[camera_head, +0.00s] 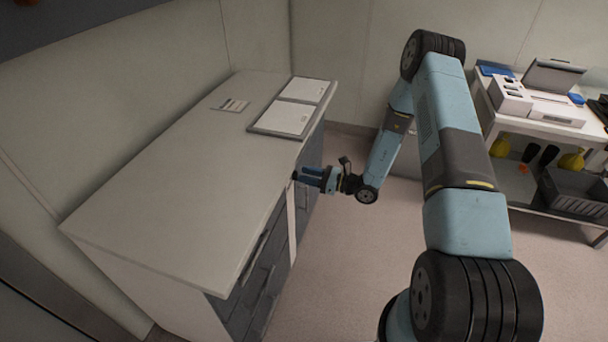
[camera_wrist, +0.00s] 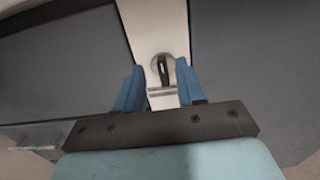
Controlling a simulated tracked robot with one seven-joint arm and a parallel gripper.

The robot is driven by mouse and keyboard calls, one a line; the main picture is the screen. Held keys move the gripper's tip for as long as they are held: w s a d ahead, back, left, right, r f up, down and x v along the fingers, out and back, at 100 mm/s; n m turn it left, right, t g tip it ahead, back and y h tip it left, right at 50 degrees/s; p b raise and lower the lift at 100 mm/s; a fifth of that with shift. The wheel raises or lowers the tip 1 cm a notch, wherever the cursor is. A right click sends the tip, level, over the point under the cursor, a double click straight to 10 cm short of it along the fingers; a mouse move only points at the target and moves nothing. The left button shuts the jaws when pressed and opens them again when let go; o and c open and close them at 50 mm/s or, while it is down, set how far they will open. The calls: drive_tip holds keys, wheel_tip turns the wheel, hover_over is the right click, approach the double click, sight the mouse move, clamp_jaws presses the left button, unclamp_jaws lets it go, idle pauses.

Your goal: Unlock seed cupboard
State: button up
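The seed cupboard (camera_head: 262,272) is the long white-topped cabinet at the left, with dark grey fronts facing my arm. A pale upright strip (camera_wrist: 158,30) runs between two dark fronts in the wrist view. On the strip is a round lock with a dark upright key or slot (camera_wrist: 163,68); I cannot tell which. My gripper (camera_head: 296,175) is at the cupboard's front, just below the top edge. In the wrist view its blue fingers (camera_wrist: 158,88) are apart, one on each side of the lock. Nothing shows gripped between them. Contact with the lock cannot be made out.
Two white panels on a grey tray (camera_head: 258,131) and a small card (camera_head: 231,105) lie on the cupboard top. A shelf unit (camera_head: 549,123) with boxes, yellow items and a dark crate (camera_head: 577,190) stands at the right. The floor between is clear.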

sight(294, 175)
drive_tip(key=shift+x, duration=1.15)
drive_tip(key=shift+c, duration=0.2)
